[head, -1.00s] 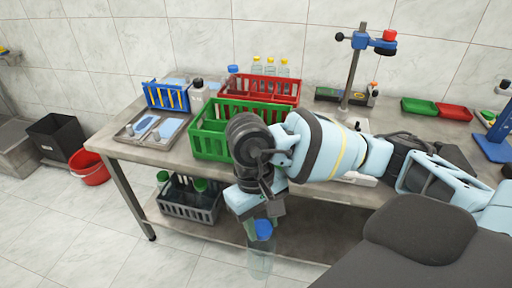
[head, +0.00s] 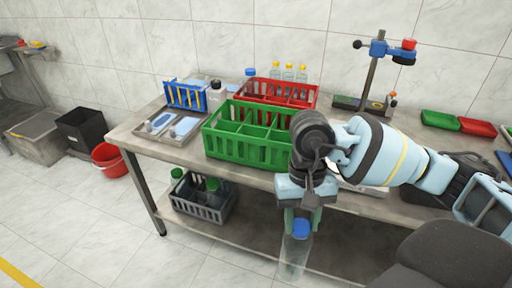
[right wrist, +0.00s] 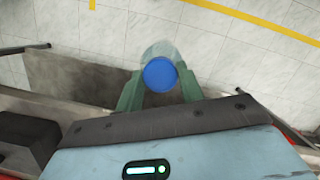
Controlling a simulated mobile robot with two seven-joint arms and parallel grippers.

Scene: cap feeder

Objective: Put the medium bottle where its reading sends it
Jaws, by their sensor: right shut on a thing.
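A clear bottle with a blue cap (head: 296,255) hangs upright from my right gripper (head: 301,222), in front of the table's front edge. In the right wrist view the blue cap (right wrist: 160,74) sits between the two green fingers of the right gripper (right wrist: 160,88), which are shut on the bottle. A green crate (head: 222,145) with empty-looking compartments stands on the table, left of and behind the gripper. My left gripper is not in view.
A grey crate with green-capped bottles (head: 213,211) is on the lower shelf. A tray (head: 168,135), a blue rack (head: 186,95) and a white bottle (head: 215,92) are at the table's left. A stand (head: 371,75) and small green (head: 440,119) and red (head: 478,127) trays are at right. A red bucket (head: 110,160) and black bin (head: 82,132) stand on the floor.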

